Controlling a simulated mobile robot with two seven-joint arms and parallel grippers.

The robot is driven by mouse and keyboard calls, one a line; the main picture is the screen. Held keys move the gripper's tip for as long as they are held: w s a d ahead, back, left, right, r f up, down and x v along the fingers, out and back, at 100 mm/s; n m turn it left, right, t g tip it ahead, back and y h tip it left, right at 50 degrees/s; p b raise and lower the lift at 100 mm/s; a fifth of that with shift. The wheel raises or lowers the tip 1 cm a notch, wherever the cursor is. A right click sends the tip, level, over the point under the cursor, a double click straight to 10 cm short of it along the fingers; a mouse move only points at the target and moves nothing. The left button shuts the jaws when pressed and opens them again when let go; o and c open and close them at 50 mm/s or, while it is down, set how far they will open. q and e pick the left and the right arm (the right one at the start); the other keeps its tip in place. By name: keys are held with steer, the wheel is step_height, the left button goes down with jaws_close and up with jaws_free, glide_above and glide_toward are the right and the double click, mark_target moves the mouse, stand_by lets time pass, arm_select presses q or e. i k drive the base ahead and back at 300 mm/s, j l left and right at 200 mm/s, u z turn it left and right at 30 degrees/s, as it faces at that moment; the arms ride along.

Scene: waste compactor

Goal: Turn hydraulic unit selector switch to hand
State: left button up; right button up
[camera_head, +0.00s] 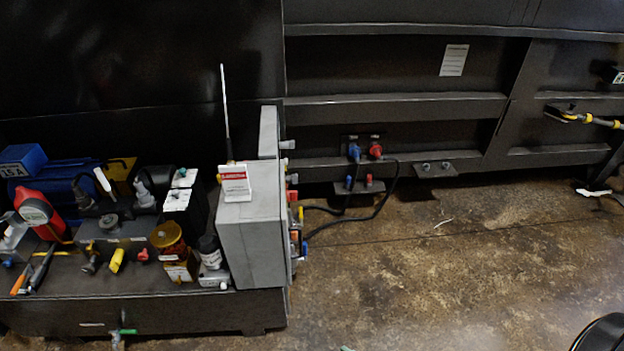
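The hydraulic unit stands at the left on a dark base (170,312). A grey control box (250,245) stands upright at its right end. Small red, yellow, blue and orange fittings (293,212) stick out along the box's right side, seen almost edge-on. The selector switch cannot be made out among these small parts, and its position cannot be read. The front of the box's right side is turned away from view. Neither of my grippers is in view.
A thin antenna (225,105) rises behind the box. Motor, hoses and a red gauge (36,210) crowd the base. Black cables (345,220) run from the box to blue and red connectors on the dark compactor wall (395,105). The brown floor (450,270) right of the box is mostly clear.

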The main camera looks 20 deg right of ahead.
mark_target(289, 180)
steer(key=k+l, duration=0.1)
steer(key=l, duration=0.75)
steer(key=k+l, duration=0.15)
steer(key=l, duration=0.3)
steer(key=i+l+u, duration=0.15)
steer(key=u, duration=0.25)
steer(key=i+l+u, duration=0.1)
steer(key=l+u, duration=0.15)
steer(key=u, duration=0.15)
steer(key=i+l+u, duration=0.15)
steer(key=l, duration=0.3)
steer(key=i+l+u, duration=0.15)
steer(key=l, duration=0.25)
